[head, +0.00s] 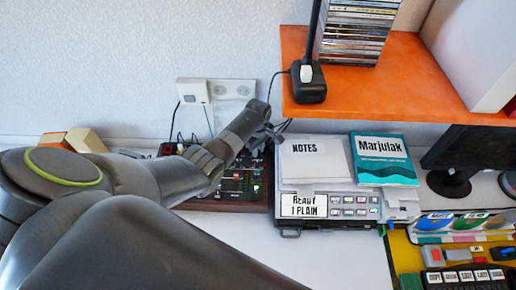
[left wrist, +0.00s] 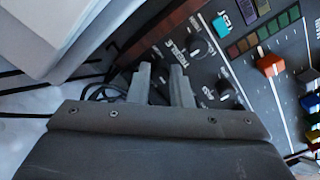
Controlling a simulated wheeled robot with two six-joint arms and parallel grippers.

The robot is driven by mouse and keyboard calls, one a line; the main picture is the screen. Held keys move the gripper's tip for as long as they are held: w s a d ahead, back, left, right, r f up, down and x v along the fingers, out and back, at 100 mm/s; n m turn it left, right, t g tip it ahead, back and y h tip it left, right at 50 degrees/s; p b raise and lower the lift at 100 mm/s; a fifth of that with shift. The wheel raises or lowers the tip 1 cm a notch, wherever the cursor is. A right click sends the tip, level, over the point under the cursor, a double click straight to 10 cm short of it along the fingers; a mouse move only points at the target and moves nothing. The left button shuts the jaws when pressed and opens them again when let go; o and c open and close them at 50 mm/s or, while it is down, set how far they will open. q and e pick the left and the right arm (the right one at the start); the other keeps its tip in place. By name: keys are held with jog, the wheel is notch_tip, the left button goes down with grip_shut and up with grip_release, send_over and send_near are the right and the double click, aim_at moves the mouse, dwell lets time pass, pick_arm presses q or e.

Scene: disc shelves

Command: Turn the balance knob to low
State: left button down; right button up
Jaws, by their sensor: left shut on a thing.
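The dark mixer (head: 238,188) with wooden sides, sliders and knobs lies on the white desk, partly behind my left arm. My left gripper (head: 268,138) reaches over its back right part. In the left wrist view, the two grey fingers of my left gripper (left wrist: 162,82) are close together at the mixer panel (left wrist: 232,65), shut on a small knob that they mostly hide. I cannot read which knob it is. One black knob (left wrist: 200,46) stands beyond the fingers and another black knob (left wrist: 228,92) stands to their right, both apart from them. My right gripper is not in view.
A grey device (head: 345,207) with a notes pad (head: 317,160) and a teal book (head: 383,160) on it stands right of the mixer. An orange shelf (head: 400,85) overhangs behind. Cables (left wrist: 100,90) run beside the fingers.

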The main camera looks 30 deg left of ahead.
pick_arm(q)
jog(key=shift+w+r, duration=0.1)
jog(key=c, duration=1.4)
grip_release()
jog(key=shift+o, duration=0.4)
jog(key=shift+r, duration=0.1)
